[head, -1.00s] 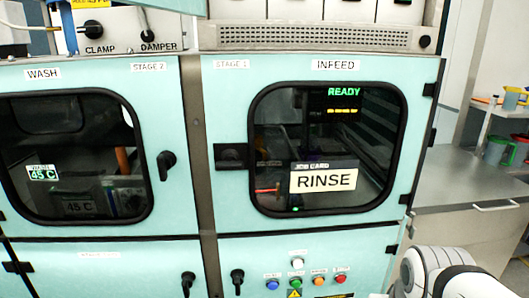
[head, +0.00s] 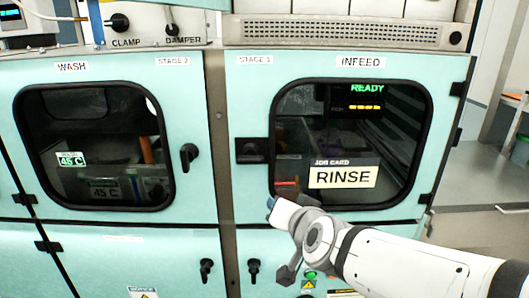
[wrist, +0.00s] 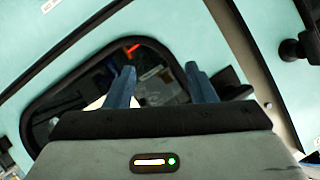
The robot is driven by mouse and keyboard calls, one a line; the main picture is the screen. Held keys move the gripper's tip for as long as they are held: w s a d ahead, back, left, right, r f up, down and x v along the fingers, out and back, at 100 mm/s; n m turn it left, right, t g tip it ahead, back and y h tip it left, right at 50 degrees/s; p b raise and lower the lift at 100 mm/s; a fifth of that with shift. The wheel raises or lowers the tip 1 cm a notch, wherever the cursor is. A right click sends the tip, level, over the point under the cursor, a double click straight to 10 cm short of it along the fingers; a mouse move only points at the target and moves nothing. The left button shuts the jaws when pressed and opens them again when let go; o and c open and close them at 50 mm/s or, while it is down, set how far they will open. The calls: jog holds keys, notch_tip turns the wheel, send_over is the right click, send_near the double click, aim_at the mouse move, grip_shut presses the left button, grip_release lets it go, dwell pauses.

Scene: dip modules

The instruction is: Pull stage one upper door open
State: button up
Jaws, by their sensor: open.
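The stage one upper door (head: 256,84) is pale green, with a black-framed window (head: 350,140), a STAGE 1 label and an INFEED label. It looks closed. Its black handle plate (head: 251,151) is at the door's left edge. My gripper (head: 272,204) is in front of the door's lower left, below and right of the handle. In the wrist view its two blue fingers (wrist: 162,76) are apart and empty, with the window behind them. A dark part, probably the handle (wrist: 232,84), shows just right of the right finger, partly hidden.
The stage two door (head: 95,145) is on the left, with its own black handle (head: 189,156). A grey post (head: 218,130) stands between the doors. Lower doors have small black knobs (head: 254,270). A grey counter (head: 485,185) is at the right.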

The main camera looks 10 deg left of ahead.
aim_at(249, 163)
jog(key=a+r+m+t, duration=0.2)
jog(key=a+r+m+t+h+p, duration=0.1)
jog(key=a+r, duration=0.2)
jog(key=a+r+m+t, duration=0.2)
jog(key=a+r, duration=0.1)
jog(key=shift+s+m+t+h+p, duration=0.25)
jog(key=shift+m+t+h+p, duration=0.05)
jog(key=shift+p, duration=0.05)
jog(key=shift+p+x, duration=0.7)
jog(key=shift+x, duration=2.7)
jog(key=shift+d+f, duration=0.1)
jog(key=shift+c, duration=0.2)
